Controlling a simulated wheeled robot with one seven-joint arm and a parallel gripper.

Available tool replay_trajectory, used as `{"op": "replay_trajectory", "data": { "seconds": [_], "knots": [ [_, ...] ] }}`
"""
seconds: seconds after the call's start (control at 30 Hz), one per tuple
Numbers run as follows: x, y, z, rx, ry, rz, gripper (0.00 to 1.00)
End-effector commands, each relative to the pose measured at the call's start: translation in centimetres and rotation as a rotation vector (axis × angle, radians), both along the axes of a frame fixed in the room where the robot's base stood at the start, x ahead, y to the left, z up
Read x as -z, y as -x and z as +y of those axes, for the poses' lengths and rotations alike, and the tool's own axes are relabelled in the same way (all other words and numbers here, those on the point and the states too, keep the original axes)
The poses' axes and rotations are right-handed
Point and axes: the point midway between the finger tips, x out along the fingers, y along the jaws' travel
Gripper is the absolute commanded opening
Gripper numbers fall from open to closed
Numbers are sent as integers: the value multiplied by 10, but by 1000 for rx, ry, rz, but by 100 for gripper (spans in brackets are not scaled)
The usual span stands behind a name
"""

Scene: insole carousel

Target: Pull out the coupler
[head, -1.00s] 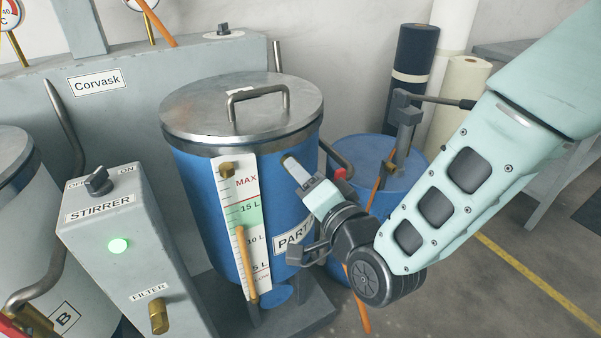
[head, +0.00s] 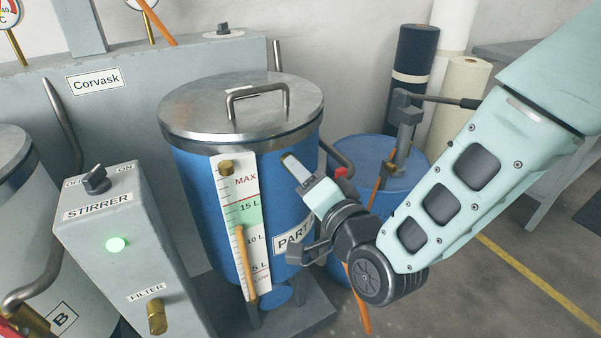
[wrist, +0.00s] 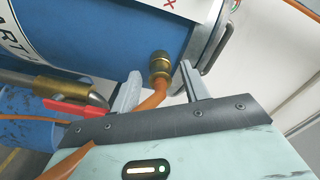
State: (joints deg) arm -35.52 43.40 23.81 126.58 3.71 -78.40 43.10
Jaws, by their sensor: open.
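The brass coupler (wrist: 159,65) sits on the side of the blue tank near its metal rim in the wrist view. An orange hose (wrist: 151,102) runs from it back between my fingers. My gripper (wrist: 161,72) is open, with one finger on each side of the coupler and hose. The fingers look apart from the coupler, though contact is hard to judge. In the head view my gripper (head: 291,160) is at the right side of the blue tank (head: 190,185), below its lid. The coupler cannot be made out there.
A pipe with a red-handled valve (wrist: 75,107) lies left of the fingers in the wrist view. A level scale (head: 240,225) stands on the tank's front. The stirrer box (head: 120,240) is at left. A blue drum (head: 350,155) stands behind my arm.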

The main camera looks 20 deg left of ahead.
Motion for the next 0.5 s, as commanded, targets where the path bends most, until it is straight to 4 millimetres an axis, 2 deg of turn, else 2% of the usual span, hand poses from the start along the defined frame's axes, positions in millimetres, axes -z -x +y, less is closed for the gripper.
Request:
{"op": "replay_trajectory", "data": {
  "seconds": [0.23, 0.4, 0.5],
  "knots": [
    [0, 0, 0, 0, 0, 0, 45],
    [0, 0, 0, 0, 0, 0, 0],
    [0, 0, 0, -1, -1, -1, 0]
  ]
}}
